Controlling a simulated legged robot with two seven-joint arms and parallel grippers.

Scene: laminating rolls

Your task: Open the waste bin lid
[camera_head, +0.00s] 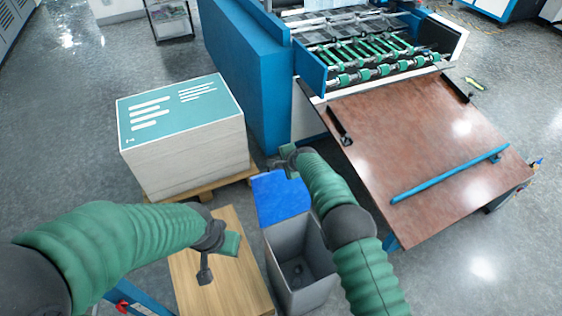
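The waste bin (284,284) is a grey open box in the lower middle, and I can see down into it. Its blue lid (279,200) stands raised at the far side of the opening. My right gripper (283,160) is at the lid's far upper edge; whether it touches the lid, and whether its fingers are apart, I cannot tell. My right forearm passes over the bin's right side and hides part of it. My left gripper (219,259) is open and empty above the wooden table, left of the bin.
The wooden table (241,291) stands just left of the bin. A large stack of printed sheets (185,150) on a pallet is behind it. A blue laminating machine (247,75) with a brown sloped table (420,150) fills the back and right. Grey floor (70,130) is clear at left.

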